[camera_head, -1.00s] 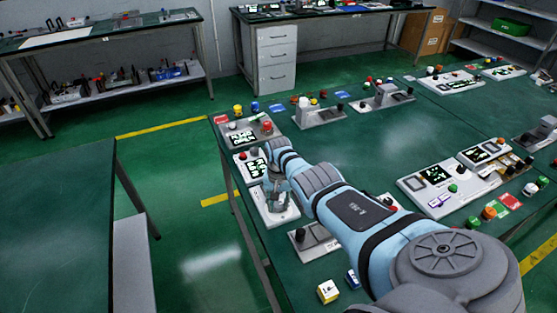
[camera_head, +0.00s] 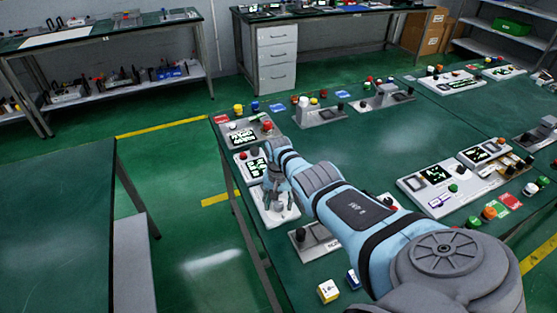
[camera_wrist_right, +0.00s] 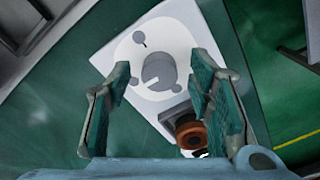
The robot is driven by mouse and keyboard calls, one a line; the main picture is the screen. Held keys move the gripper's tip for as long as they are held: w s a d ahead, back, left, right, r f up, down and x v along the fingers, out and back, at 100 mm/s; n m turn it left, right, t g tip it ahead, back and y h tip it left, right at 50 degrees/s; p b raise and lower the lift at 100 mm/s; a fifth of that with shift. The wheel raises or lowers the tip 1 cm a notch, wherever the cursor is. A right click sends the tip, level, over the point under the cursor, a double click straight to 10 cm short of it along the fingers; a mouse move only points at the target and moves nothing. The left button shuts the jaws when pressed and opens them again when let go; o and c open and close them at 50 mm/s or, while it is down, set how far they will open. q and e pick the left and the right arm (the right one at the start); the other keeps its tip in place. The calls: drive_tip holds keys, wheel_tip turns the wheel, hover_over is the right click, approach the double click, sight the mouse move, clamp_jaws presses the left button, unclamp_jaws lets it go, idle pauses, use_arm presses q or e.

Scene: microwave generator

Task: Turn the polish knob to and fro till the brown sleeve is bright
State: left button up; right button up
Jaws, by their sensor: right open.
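The polish knob (camera_wrist_right: 158,72) is a round grey knob with a pale ring around it, on a white plate (camera_wrist_right: 105,58) in the right wrist view. A brown sleeve (camera_wrist_right: 190,133) on a dark mount stands on the plate's near end; how bright it is is hard to judge. My right gripper (camera_wrist_right: 160,62) is open, with one finger on each side of the knob and visible gaps between. In the head view, my right gripper (camera_head: 278,204) is over the white plate (camera_head: 285,215) near the table's left edge, and hides the knob. My left gripper is out of view.
A panel with a lit display (camera_head: 250,165) stands just behind the plate. A grey unit with a black knob (camera_head: 312,241) and a yellow-white block (camera_head: 328,291) are nearer. The table's middle (camera_head: 380,150) is clear.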

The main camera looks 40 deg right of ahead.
sight(279, 204)
wheel_tip(279, 204, up, 12)
idle(0.4)
wheel_tip(279, 204, down, 12)
drive_tip(key=b, duration=0.4)
drive_tip(key=shift+f, duration=0.2)
clamp_jaws()
